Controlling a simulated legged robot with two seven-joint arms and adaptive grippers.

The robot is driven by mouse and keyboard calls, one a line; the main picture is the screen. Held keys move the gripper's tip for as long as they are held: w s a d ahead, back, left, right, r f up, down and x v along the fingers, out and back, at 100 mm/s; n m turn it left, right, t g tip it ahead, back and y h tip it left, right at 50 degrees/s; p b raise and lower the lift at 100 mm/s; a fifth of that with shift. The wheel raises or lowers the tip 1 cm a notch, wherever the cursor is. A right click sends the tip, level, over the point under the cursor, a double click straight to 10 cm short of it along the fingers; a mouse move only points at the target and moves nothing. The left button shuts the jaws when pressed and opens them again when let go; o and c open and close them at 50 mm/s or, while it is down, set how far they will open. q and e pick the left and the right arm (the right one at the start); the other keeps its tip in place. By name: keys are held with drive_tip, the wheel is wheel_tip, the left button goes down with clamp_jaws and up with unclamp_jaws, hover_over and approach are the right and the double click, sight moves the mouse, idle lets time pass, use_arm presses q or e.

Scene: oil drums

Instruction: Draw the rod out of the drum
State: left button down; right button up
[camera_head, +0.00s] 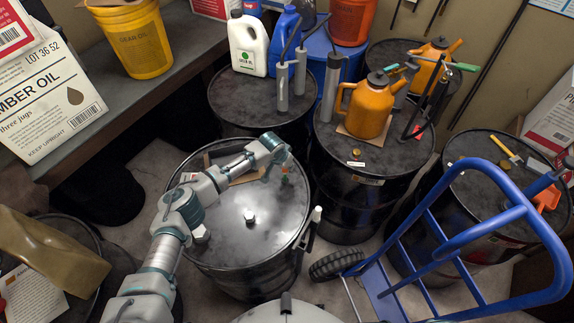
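A black drum (245,235) stands in the middle of the head view, its dark lid facing up. My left arm reaches over it from the lower left. My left gripper (272,155) is above the far part of the lid, and its fingers are too small to tell open from shut. A small green and orange piece (285,178) shows just below it on the lid. I cannot make out a rod standing in the drum. A white-tipped dark bar (315,216) shows at the drum's right rim. My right gripper is not in view.
Other black drums stand behind and to the right, carrying jugs, pumps and an orange oil can (367,110). A blue hand truck (455,240) fills the lower right. A bench with a yellow bucket (133,40) and a box (45,95) is on the left.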

use_arm(q)
wheel_tip(320, 180, up, 4)
drive_tip(key=p, duration=0.2)
drive_tip(key=shift+p, duration=0.35)
drive_tip(key=shift+r, duration=1.1)
wheel_tip(320, 180, up, 12)
drive_tip(key=shift+f, duration=0.2)
wheel_tip(320, 180, up, 10)
drive_tip(key=shift+f, duration=0.2)
drive_tip(key=shift+r, duration=0.1)
